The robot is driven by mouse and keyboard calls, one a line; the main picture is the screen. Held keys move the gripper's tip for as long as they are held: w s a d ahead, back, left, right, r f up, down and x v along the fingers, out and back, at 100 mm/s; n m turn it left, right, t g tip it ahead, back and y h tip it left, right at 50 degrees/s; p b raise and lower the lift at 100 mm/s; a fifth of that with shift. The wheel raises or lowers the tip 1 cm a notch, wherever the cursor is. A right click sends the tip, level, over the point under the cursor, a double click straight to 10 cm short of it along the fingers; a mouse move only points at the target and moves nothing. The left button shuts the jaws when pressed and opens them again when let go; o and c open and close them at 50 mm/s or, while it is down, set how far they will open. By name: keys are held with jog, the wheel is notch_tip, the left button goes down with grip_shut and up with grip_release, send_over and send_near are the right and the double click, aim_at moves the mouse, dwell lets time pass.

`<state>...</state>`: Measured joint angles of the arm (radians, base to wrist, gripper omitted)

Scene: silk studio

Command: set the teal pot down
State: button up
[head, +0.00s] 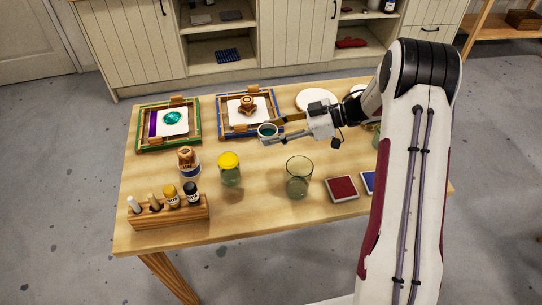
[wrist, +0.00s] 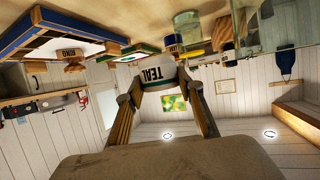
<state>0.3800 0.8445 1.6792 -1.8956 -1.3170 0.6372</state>
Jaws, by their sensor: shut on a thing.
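The teal pot (head: 268,131), a small white cup with teal inside, is between my gripper's fingers in the head view. In the wrist view the pot (wrist: 160,74) shows its TEAL label, with one finger on each side. My gripper (head: 277,131) is shut on it, just in front of the blue-edged frame (head: 222,131). The wrist picture is upside down, with the tabletop along its top. I cannot tell exactly how far the pot is above the table.
A wooden stamp (head: 247,105) sits on the blue-edged frame. A green-edged frame (head: 141,148) is at left. A yellow-lidded jar (head: 229,169), a clear glass (head: 299,177), a red pad (head: 342,188) and a bottle rack (head: 170,213) stand nearer. Bare wood lies between the jar and the gripper.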

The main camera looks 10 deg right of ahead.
jog(key=shift+f, duration=2.7)
jog(key=shift+f, duration=0.1)
jog(key=shift+f, duration=1.75)
jog(key=shift+f, duration=0.15)
jog(key=o, duration=1.1)
jog(key=v, duration=1.2)
